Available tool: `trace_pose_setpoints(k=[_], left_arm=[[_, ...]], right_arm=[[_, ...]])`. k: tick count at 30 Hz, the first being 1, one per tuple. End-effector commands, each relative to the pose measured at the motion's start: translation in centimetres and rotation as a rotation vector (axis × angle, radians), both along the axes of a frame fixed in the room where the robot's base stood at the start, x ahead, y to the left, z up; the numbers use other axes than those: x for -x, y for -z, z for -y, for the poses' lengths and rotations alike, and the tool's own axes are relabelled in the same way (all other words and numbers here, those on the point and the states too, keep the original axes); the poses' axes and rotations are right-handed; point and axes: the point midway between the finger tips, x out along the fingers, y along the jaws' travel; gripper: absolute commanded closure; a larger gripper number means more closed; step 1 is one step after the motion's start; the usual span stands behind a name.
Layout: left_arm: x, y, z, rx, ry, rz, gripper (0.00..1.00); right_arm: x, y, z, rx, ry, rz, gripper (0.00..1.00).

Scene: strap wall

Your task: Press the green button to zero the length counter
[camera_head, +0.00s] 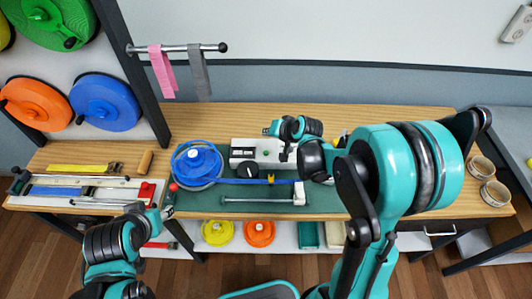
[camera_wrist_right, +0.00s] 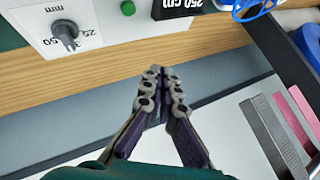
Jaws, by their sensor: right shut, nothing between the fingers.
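The green button (camera_wrist_right: 127,8) sits on the white counter box (camera_wrist_right: 95,12), between the grey knob (camera_wrist_right: 66,38) and the black display (camera_wrist_right: 180,6) reading 250 cm. In the head view the white box (camera_head: 240,143) stands at the back of the green mat, and the button (camera_head: 266,153) is a tiny spot. My right gripper (camera_wrist_right: 165,72) is shut and empty, apart from the button. Its fingertips show over the wooden bench behind the box. My left gripper (camera_head: 160,208) is low at the bench's front left; its fingers are too small to read.
A blue strap reel (camera_head: 197,160) lies left of the box, its strap running along the mat. A rail with pink (camera_head: 161,72) and grey (camera_head: 200,75) straps is on the wall behind. Rulers and tools lie at left; rolls (camera_head: 495,193) stand at right. The back bench strip is clear.

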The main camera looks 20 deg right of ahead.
Motion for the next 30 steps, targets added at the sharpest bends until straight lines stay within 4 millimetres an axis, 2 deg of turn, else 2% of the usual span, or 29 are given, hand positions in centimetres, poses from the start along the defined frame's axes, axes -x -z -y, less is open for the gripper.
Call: trace_pose_setpoints(k=[15, 20, 30], left_arm=[[0.0, 5.8, 0.0, 0.0, 0.0, 0.0, 0.57], [0.0, 6.5, 0.0, 0.0, 0.0, 0.0, 0.57], [0.0, 6.4, 0.0, 0.0, 0.0, 0.0, 0.57]], right_arm=[[0.0, 7.2, 0.0, 0.0, 0.0, 0.0, 1.0], [0.0, 8.0, 0.0, 0.0, 0.0, 0.0, 1.0], [0.0, 7.8, 0.0, 0.0, 0.0, 0.0, 1.0]])
